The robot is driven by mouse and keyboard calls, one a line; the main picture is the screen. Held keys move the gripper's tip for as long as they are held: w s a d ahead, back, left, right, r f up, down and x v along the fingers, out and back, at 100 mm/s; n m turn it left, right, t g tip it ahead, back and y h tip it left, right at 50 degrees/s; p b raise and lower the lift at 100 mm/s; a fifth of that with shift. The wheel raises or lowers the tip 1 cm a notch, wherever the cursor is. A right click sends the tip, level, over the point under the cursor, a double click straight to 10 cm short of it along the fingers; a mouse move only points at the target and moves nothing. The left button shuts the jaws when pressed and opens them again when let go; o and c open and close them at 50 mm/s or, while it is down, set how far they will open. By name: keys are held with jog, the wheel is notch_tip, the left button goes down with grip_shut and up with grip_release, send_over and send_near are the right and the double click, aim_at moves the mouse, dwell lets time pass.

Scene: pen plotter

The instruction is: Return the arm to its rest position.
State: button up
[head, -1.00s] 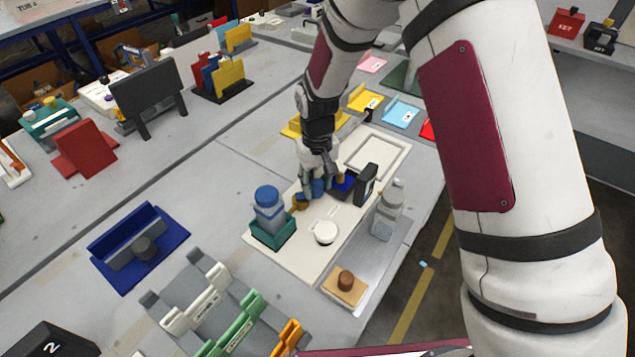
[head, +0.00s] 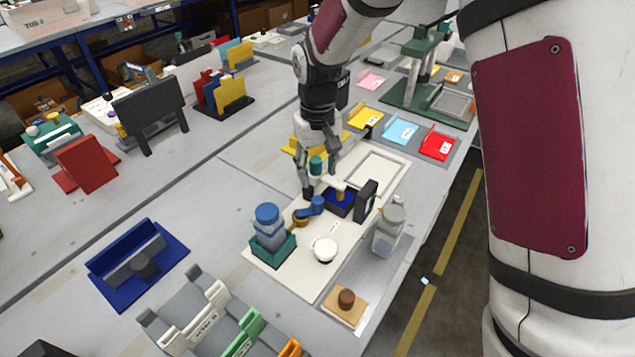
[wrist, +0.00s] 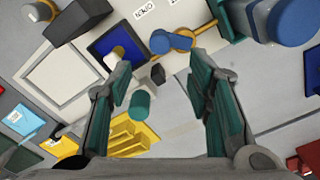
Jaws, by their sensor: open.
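My gripper (head: 318,182) is open and empty above the far part of a cream board (head: 283,278). In the wrist view its two green-lined fingers (wrist: 160,65) stand wide apart. A green cylinder (wrist: 140,105) shows beside the left finger there; it also shows in the head view (head: 316,165), close to the fingers. A blue knob (wrist: 163,42) with an orange ring (wrist: 181,38) lies beyond the fingertips. A dark blue tray (wrist: 102,45) is to their left. My arm reaches over the bench from the upper right, bent at the elbow.
Coloured trays (head: 401,131) lie behind. Bare bench shows at left.

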jog(key=shift+r, duration=0.7)
jog(key=s+d+r+m+t, duration=0.3)
jog(key=s+d+r, duration=1)
jog(key=s+r, duration=0.45)
jog(key=s+d+t, duration=0.1)
jog(key=s+d, duration=0.2)
jog(key=s, duration=0.7)
jog(key=shift+d+r+m+t, duration=0.2)
jog(key=shift+d+m+t, duration=0.1)
jog(key=shift+m, duration=0.1)
